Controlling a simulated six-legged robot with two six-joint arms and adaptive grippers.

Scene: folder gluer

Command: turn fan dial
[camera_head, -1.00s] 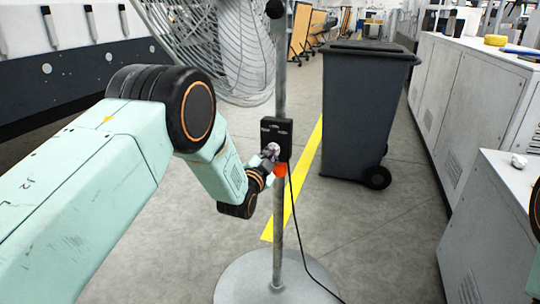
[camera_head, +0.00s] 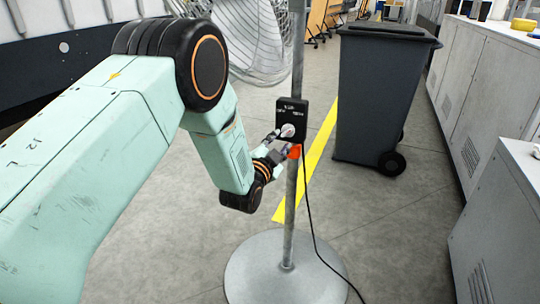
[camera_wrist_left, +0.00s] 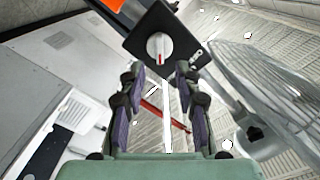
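The fan dial (camera_head: 288,131) is a round white knob on a black control box (camera_head: 291,112) fixed to the fan's grey pole. In the left wrist view the dial (camera_wrist_left: 158,47) faces me and carries a red mark along its middle. My left gripper (camera_head: 277,144) is just left of and below the dial in the head view. Its fingers (camera_wrist_left: 161,74) are spread apart with nothing between them, and the dial shows beyond their tips, apparently clear of them. The fan (camera_head: 250,40) has a wire grille, cut off at the top. My right gripper is not in view.
A black cable hangs from the box past the round pole base (camera_head: 262,272). A dark wheeled bin (camera_head: 378,95) stands behind, right of the pole. Grey cabinets (camera_head: 487,90) line the right. Floor between is clear.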

